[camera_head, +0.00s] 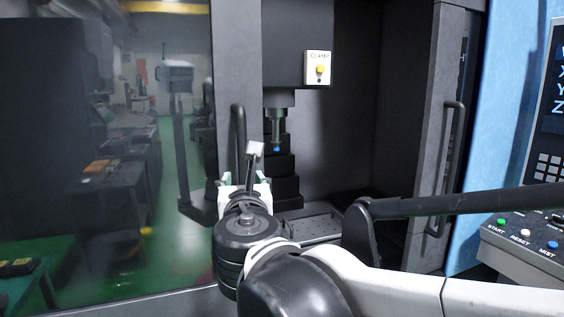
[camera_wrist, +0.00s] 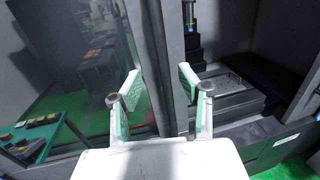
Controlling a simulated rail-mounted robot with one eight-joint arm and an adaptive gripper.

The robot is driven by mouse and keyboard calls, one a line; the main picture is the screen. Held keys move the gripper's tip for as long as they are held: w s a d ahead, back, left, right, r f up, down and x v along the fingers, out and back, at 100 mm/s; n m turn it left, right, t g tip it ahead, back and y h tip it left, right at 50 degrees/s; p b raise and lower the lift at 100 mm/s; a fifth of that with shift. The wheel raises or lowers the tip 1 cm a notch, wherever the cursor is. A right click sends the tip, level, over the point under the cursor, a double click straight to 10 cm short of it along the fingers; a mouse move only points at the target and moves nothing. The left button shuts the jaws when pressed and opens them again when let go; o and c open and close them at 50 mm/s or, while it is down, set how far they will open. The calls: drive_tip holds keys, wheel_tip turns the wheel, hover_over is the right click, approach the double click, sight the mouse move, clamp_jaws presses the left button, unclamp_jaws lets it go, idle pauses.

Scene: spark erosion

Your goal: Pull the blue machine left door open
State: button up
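The left door (camera_head: 228,60) is a dark grey frame with a large glossy window. Its dark vertical bar handle (camera_head: 239,125) is near the frame's inner edge. The right door (camera_head: 432,130) has a similar handle, and a wide gap between the doors shows the machine interior. My gripper (camera_head: 243,172) is at the lower part of the left handle, partly hidden by my arm. In the wrist view my gripper (camera_wrist: 160,88) is open, its green-padded fingers on either side of a dark vertical bar (camera_wrist: 157,60), seemingly the handle. I cannot tell whether they touch it.
Inside the opening are a machine head with a yellow button (camera_head: 319,69), a dark stepped column (camera_head: 281,165) and a grey worktable (camera_head: 312,226). A control panel (camera_head: 530,240) and blue housing (camera_head: 510,100) stand at the right.

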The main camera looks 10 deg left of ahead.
sight(243, 164)
drive_tip(key=p+x, duration=0.1)
drive_tip(key=x, duration=1.1)
drive_tip(key=shift+w+f, duration=0.1)
drive_tip(key=shift+w, duration=0.3)
drive_tip(key=shift+c, duration=0.5)
clamp_jaws()
